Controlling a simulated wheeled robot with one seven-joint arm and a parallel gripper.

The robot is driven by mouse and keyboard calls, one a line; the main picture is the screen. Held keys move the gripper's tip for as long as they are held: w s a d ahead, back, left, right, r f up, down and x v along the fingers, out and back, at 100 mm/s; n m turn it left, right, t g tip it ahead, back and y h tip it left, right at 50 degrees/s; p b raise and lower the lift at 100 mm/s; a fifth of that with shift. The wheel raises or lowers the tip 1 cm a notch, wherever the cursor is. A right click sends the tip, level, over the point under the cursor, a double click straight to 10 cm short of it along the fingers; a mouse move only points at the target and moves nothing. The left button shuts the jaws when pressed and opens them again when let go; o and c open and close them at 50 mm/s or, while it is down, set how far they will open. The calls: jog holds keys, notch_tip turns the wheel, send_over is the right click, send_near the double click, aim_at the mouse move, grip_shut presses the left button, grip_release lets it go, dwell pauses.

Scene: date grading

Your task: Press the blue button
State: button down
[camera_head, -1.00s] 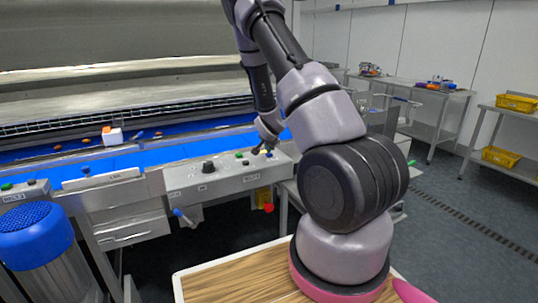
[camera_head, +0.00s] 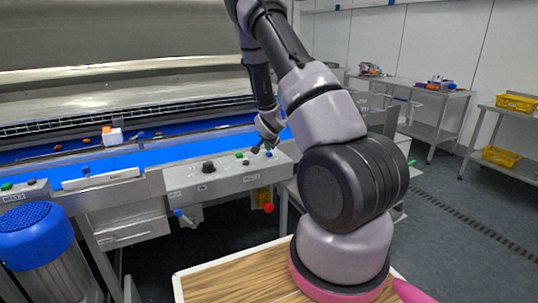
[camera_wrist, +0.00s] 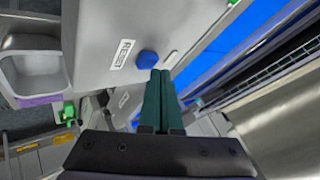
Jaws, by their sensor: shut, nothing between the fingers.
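The blue button (camera_wrist: 147,59) is a round cap on a grey panel, beside a label reading RESET, in the wrist view. My gripper (camera_wrist: 160,76) is shut and empty, its two dark green fingers side by side. In that view the fingertips appear just beside the button's edge; I cannot tell whether they touch it. In the head view my gripper (camera_head: 258,149) is over the right end of the control panel (camera_head: 228,178).
A black knob (camera_head: 208,166) and a green button (camera_head: 240,155) sit on the panel to the left of my gripper. A red knob (camera_head: 268,208) is below the panel. The blue conveyor belt (camera_head: 140,158) runs behind it.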

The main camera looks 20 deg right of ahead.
aim_at(268, 157)
jog(key=shift+r, duration=0.4)
jog(key=shift+r, duration=2.5)
